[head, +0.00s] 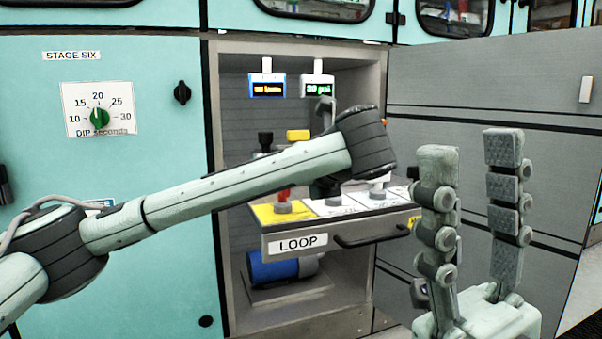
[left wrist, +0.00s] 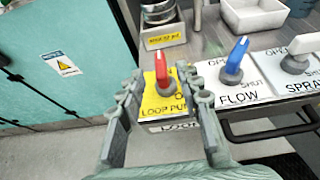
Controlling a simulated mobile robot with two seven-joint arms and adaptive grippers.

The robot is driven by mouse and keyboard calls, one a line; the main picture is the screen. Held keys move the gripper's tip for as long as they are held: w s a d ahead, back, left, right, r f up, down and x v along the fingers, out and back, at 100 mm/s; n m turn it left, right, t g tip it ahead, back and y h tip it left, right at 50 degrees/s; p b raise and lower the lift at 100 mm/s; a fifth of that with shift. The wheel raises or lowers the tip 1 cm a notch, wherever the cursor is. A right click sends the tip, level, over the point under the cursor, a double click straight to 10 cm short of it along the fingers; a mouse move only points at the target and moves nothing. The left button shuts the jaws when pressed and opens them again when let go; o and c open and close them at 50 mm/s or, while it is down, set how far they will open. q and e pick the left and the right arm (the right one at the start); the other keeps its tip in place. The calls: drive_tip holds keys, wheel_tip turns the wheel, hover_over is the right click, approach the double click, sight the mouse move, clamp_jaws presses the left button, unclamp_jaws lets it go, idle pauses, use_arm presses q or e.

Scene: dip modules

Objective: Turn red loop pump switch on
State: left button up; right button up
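The red loop pump switch (head: 284,193) stands on a yellow plate (head: 263,215) at the left end of the LOOP drawer panel. In the left wrist view the red lever (left wrist: 161,68) stands up from its grey base, tilted slightly left, on the yellow plate (left wrist: 152,103). My left gripper (left wrist: 160,80) is open, with one finger on each side of the switch; I see gaps and cannot tell any contact. In the head view my left forearm crosses in front and hides the left fingers. My right gripper (head: 472,145) is open and empty at the right front.
A blue FLOW switch (left wrist: 234,60) and a SPRAY switch (left wrist: 300,50) stand right of the red one. The drawer has a black handle (head: 372,240). An open grey door (head: 480,85) stands right. Two small displays (head: 267,85) hang above; a blue motor (head: 270,270) sits below.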

use_arm(q)
drive_tip(key=v, duration=0.6)
drive_tip(key=shift+s+f, duration=0.1)
drive_tip(key=shift+s, duration=0.05)
